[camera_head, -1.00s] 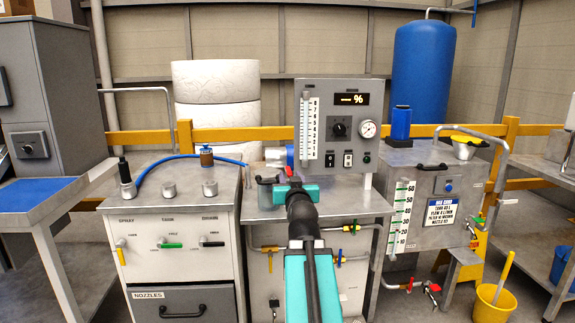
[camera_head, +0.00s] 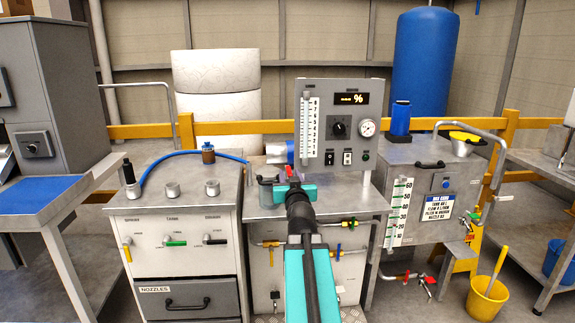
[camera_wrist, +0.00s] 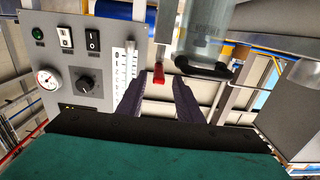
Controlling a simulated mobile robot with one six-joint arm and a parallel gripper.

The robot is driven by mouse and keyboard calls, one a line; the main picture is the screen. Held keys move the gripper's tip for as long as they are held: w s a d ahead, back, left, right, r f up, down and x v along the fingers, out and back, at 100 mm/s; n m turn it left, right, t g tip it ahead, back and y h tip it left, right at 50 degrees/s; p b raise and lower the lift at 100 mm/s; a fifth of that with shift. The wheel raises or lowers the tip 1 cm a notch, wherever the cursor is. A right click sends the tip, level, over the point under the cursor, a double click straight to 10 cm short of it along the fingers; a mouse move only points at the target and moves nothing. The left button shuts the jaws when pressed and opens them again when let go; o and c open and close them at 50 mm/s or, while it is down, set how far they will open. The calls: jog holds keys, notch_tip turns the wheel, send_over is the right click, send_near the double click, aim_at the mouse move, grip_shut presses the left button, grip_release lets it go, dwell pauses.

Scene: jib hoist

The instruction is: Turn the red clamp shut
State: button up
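The red clamp (camera_wrist: 158,74) is a small red lever hanging from a thin metal rod in the wrist view. It shows between and beyond my fingertips, apart from them as far as I can tell. In the head view, a small red piece (camera_head: 289,171) shows just beyond my gripper (camera_head: 290,182), partly hidden by it. A clear cylinder (camera_wrist: 204,38) with a black handle (camera_wrist: 203,69) is right of the clamp in the wrist view.
A yellow bucket (camera_head: 488,300) stands at right.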

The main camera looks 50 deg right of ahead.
aim_at(288, 168)
jog(key=shift+w+d+r+p, duration=0.1)
jog(key=shift+w+d+p, duration=0.35)
jog(key=shift+p, duration=0.9)
jog(key=shift+w+d, duration=0.15)
jog(key=shift+d, duration=0.05)
jog(key=shift+x, duration=2.5)
grip_shut()
jog(key=shift+a+f, duration=0.15)
jog(key=shift+f, duration=0.05)
